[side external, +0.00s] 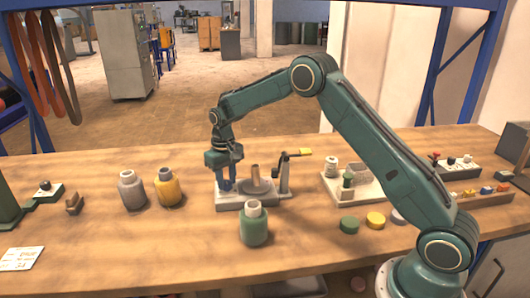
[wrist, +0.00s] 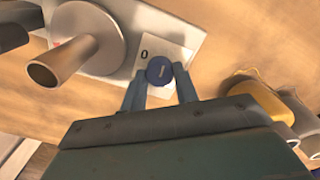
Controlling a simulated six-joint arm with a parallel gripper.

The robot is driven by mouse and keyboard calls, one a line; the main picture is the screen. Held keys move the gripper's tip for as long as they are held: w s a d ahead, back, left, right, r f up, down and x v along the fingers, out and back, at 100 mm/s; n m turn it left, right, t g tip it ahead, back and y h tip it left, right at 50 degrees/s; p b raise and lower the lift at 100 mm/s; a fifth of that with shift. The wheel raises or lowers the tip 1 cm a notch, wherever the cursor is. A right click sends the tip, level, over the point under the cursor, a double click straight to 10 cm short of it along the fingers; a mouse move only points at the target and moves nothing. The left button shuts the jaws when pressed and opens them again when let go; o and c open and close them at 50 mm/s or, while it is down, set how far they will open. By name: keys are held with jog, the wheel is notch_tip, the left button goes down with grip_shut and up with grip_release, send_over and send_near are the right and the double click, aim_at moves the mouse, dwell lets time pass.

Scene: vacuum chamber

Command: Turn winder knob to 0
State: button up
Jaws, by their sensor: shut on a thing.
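The winder is a pale base (side external: 262,202) with a grey disc and tube (side external: 255,175) at mid-bench, and its disc also shows in the wrist view (wrist: 112,35). The winder knob (wrist: 161,71) is a small round blue knob with a short white line, sitting on a white label plate (wrist: 178,52). A printed 0 is on the plate, up and left of the knob. The white line runs roughly upward in the wrist view, not clearly toward the 0. My gripper (side external: 227,188) points down at the winder's left end, its fingers shut on the knob.
A green bottle (side external: 254,225) stands close in front of the winder. Grey (side external: 131,190) and yellow (side external: 168,188) bottles stand to its left. A post with a yellow-ended lever (side external: 304,152) rises at its right end.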

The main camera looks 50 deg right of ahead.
aim_at(226, 182)
jog(key=n, duration=0.7)
jog(key=shift+r, duration=0.1)
jog(key=n, duration=0.7)
dwell(0.4)
jog(key=o, duration=1)
jog(key=shift+r, duration=6.9)
